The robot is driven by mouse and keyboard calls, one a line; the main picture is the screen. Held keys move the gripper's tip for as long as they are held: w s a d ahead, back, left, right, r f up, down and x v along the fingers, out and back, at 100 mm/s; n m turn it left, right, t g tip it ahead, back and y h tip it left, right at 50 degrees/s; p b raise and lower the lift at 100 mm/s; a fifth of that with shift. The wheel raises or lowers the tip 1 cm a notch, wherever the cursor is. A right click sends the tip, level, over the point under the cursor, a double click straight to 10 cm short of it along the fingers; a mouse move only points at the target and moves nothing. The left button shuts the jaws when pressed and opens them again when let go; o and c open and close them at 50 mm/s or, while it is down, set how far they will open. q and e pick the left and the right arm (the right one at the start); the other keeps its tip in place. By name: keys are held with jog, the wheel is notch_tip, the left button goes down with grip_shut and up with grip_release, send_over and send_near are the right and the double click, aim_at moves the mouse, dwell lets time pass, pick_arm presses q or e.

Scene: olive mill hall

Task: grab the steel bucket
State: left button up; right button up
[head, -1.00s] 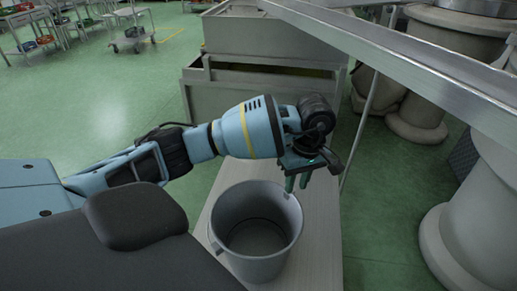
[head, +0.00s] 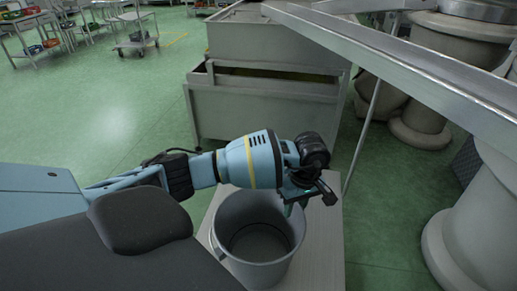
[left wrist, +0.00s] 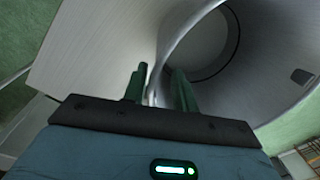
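The steel bucket (head: 262,272) is a grey, empty-looking, open-topped pail standing upright on a light bench. My left gripper (head: 296,207) is at the far right part of its rim, pointing down. In the left wrist view the bucket (left wrist: 262,98) fills the upper right. There the two fingers of my left gripper (left wrist: 160,85) stand apart, with the bucket's rim running between them, one finger on the outer side and one on the inner side. Whether either finger touches the wall I cannot tell. My right gripper is not in view.
The light bench (head: 318,255) has bare room right of the bucket. A large grey bin (head: 265,105) stands behind it. A metal chute (head: 400,70) slopes over the right side, with a thin post (head: 364,135) near the bench. Carts (head: 135,35) stand far left.

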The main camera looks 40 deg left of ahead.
pick_arm(q)
jog(key=shift+c, duration=0.3)
grip_shut()
dwell(1.1)
